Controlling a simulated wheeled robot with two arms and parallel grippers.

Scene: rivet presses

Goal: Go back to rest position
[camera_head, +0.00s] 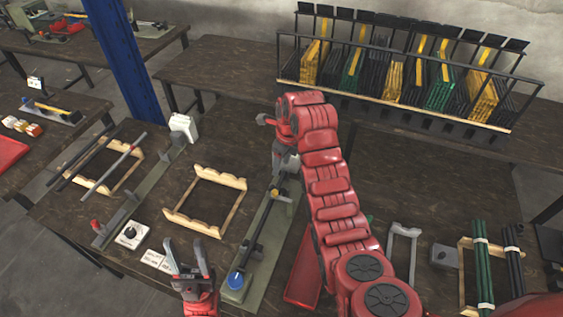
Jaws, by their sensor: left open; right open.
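My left gripper (184,250) is at the bottom, left of centre, with its two dark fingers apart, pointing away from me and empty. It is over the table's near edge, left of a press with a blue knob (236,279). My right arm reaches from the bottom right up to the middle and bends down at its far end. My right gripper (282,178) is partly hidden under that wrist, above the far part of the same press's green base (262,236). I see nothing held in it.
Wooden racks (204,202) stand left of this press; dark rods (114,166) lie on another. A second press has a red knob (95,225). A red tray (305,275) lies beside my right arm. A rack of coloured parts (410,75) stands behind. Green rods (483,265) are at right.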

